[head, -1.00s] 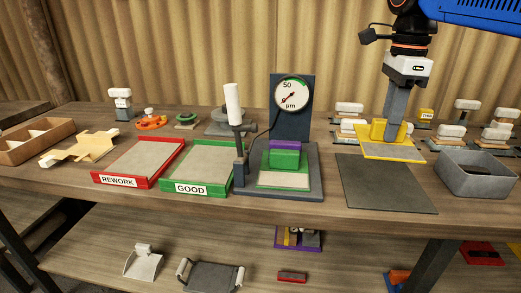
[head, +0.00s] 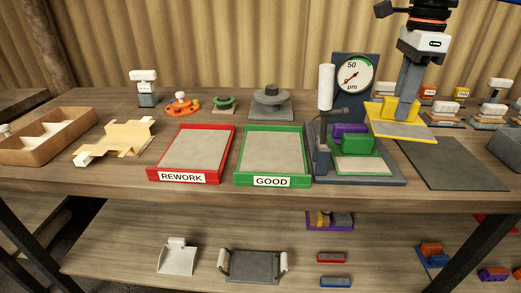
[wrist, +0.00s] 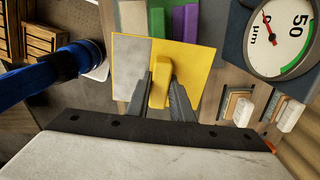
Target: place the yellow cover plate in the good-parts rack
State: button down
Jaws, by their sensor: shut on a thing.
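The yellow cover plate (head: 404,126) is held in the air by my gripper (head: 405,103), above the bench and just right of the gauge stand. In the wrist view the plate (wrist: 198,55) shows yellow with a pale grey area at its left, and my gripper (wrist: 165,85) is shut on its raised yellow block. The good-parts rack (head: 269,182) is a green-rimmed tray labelled GOOD with a bare grey floor. It lies left of the gauge stand, well apart from the plate.
The dial gauge stand (head: 393,180) with green and purple blocks stands between the plate and the green tray. A red REWORK tray (head: 183,177) is left of it. A dark mat (head: 452,165) lies at right. A grey fixture (head: 271,106) stands behind the green tray.

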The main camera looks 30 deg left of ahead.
aim_at(272, 152)
jog(key=k+j+z, duration=0.15)
jog(key=j+z, duration=0.2)
jog(key=k+j+z, duration=0.45)
jog(key=k+j, duration=0.65)
jog(key=j+u, duration=0.2)
jog(key=i+l+u, duration=0.85)
jog(key=l, duration=0.35)
jog(key=i+l+u, duration=0.1)
jog(key=i+l, duration=0.15)
jog(key=l, duration=0.2)
jog(key=k, duration=0.05)
